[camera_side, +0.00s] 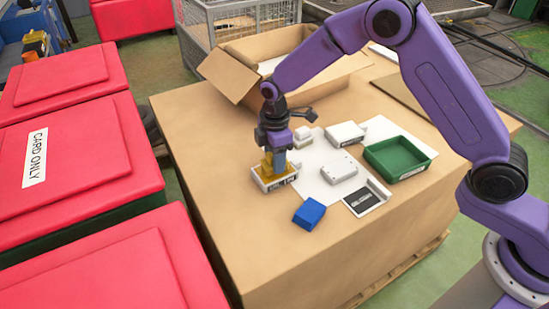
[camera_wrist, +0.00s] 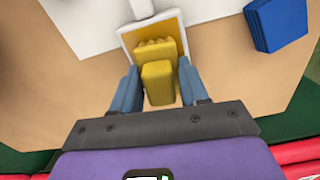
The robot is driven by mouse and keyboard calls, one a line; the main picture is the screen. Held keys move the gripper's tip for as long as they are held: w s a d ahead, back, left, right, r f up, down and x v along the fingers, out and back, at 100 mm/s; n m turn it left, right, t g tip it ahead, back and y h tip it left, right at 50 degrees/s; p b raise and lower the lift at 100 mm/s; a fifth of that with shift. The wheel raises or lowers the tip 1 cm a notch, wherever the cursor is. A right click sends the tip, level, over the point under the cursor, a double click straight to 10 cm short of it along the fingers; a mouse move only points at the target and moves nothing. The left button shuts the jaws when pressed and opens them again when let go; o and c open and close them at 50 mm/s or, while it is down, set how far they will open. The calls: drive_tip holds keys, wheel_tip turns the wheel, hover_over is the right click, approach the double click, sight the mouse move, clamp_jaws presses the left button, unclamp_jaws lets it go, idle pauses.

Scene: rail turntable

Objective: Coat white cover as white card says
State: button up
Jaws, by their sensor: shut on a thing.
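My gripper (camera_wrist: 160,82) points down with its blue fingers shut on a yellow block-like tool (camera_wrist: 158,85). The tool's lower end is in or just over a small white-rimmed tray (camera_side: 275,181) with a dark label on its front. In the wrist view the tray (camera_wrist: 125,37) has a yellow-orange inside; whether the tool touches it, I cannot tell. A white cover-like block (camera_side: 339,168) with small dark marks lies on a white sheet (camera_side: 312,186) right of the gripper. A white card with a black printed panel (camera_side: 366,198) lies in front of it; its print is too small to read.
A blue block (camera_side: 309,216) lies near the front. A green tray (camera_side: 398,157), a white labelled box (camera_side: 345,134) and small white blocks (camera_side: 303,138) stand behind and right. An open carton (camera_side: 231,74) is at the back. The table's left side (camera_side: 200,145) is clear.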

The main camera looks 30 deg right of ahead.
drive_tip(key=shift+r, duration=3.2)
